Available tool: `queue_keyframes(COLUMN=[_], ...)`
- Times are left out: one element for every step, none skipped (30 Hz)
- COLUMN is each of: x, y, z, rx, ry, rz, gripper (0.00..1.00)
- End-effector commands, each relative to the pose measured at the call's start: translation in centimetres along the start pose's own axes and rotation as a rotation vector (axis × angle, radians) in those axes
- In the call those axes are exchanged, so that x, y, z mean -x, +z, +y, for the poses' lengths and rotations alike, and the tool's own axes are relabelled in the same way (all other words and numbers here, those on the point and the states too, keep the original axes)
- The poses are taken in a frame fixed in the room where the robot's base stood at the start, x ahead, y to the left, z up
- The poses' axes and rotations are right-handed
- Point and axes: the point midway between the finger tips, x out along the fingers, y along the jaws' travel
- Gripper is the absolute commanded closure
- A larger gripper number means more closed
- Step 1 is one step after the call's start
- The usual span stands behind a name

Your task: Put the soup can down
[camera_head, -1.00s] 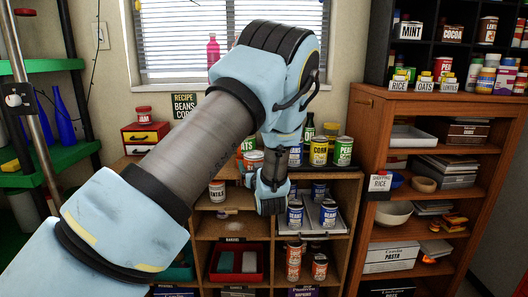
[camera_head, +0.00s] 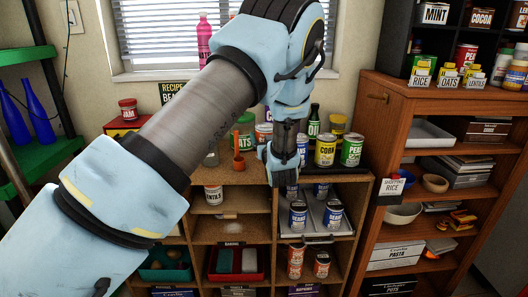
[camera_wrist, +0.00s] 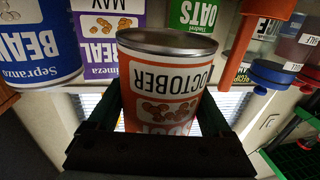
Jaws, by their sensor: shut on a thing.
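The soup can (camera_wrist: 165,88), with an orange and white label reading OCTOBER upside down, stands between the two fingers of my gripper (camera_wrist: 160,108) in the wrist view. My gripper is shut on it. In the head view my gripper (camera_head: 283,165) is in front of the top of the wooden shelf unit (camera_head: 362,187), near its cans. The held can is not clearly seen there, mostly hidden by my arm. I cannot tell whether it touches a surface.
Corn (camera_head: 326,149) and peas (camera_head: 351,150) cans stand on the unit's top, right of my gripper. An orange scoop (camera_head: 238,148) is to its left. In the wrist view a blue beans can (camera_wrist: 38,42) and a purple box (camera_wrist: 100,40) are close by.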

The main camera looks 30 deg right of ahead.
Motion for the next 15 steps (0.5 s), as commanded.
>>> queue_keyframes(x=[0.0, 0.0, 0.0, -0.1, -0.1, -0.1, -0.1, 0.0, 0.0, 0.0, 0.0, 0.0, -0.1, -0.1, -0.1], y=[0.4, 0.7, 1.0, 1.2, 1.3, 1.6, 1.9, 2.2, 2.7, 3.2, 3.5, 4.1, 4.4, 4.7, 5.1], z=[0.0, 0.0, 0.0, 0.0, 0.0, 0.0, 0.0, 0.0, 0.0, -0.1, -0.1, -0.1, 0.0, 0.0, 0.0], rx=[-0.002, -0.002, -0.001, 0.000, 0.000, 0.000, 0.000, -0.001, -0.002, -0.003, -0.002, -0.002, -0.001, -0.001, -0.001], ry=[0.000, 0.000, 0.000, -0.001, -0.001, -0.001, -0.001, 0.000, 0.000, 0.000, 0.000, 0.000, 0.000, 0.000, -0.001], rz=[0.002, 0.002, 0.002, 0.002, 0.002, 0.002, 0.002, 0.001, 0.002, 0.002, 0.002, 0.001, 0.002, 0.002, 0.002], gripper=[1.00, 1.00, 1.00, 1.00, 1.00, 1.00, 1.00, 1.00, 1.00, 1.00, 1.00, 1.00, 1.00, 1.00, 1.00])
